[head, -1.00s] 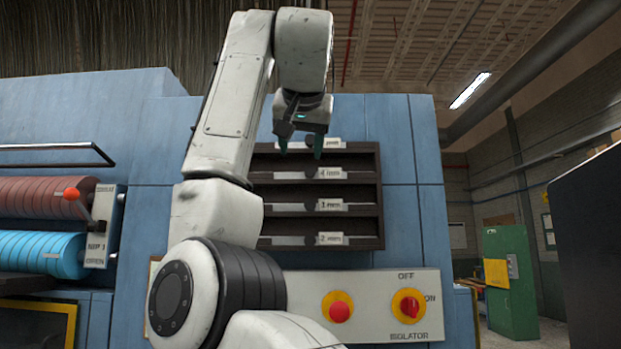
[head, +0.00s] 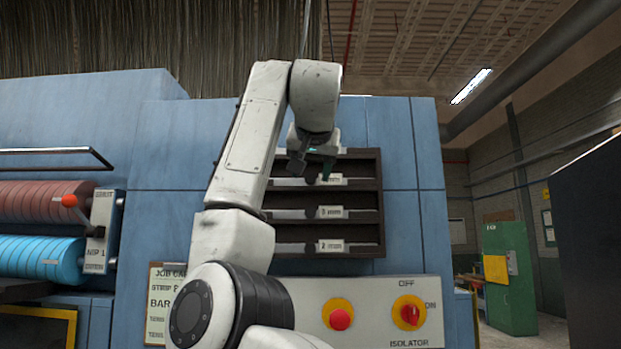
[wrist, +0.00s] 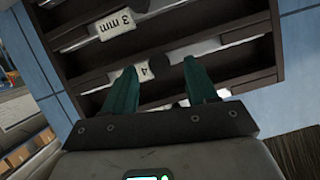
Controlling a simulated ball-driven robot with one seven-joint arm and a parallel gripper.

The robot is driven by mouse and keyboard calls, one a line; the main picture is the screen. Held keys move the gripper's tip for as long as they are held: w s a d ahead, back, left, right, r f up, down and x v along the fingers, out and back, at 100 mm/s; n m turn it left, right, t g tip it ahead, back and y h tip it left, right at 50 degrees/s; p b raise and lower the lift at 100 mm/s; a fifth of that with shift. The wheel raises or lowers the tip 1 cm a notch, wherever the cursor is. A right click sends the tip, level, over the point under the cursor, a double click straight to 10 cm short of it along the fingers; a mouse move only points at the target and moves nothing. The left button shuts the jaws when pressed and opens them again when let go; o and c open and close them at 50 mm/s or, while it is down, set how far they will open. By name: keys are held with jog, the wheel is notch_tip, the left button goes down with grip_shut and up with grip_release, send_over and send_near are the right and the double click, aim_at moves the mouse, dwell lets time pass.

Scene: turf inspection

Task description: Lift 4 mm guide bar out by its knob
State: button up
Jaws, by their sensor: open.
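The 4 mm guide bar lies in a dark rack, seen as a pale strip (head: 288,182) left of its label in the head view and as a strip (wrist: 243,33) in the wrist view. I cannot tell whether a finger touches the knob.
The rack (head: 380,215) has 3 mm (head: 331,212) and 2 mm (head: 331,246) rows below. Red stop button (head: 340,319) and isolator switch (head: 408,313) sit below. Rollers (head: 40,260) stand left.

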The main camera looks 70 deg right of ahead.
jog(key=shift+x, duration=0.9)
grip_shut()
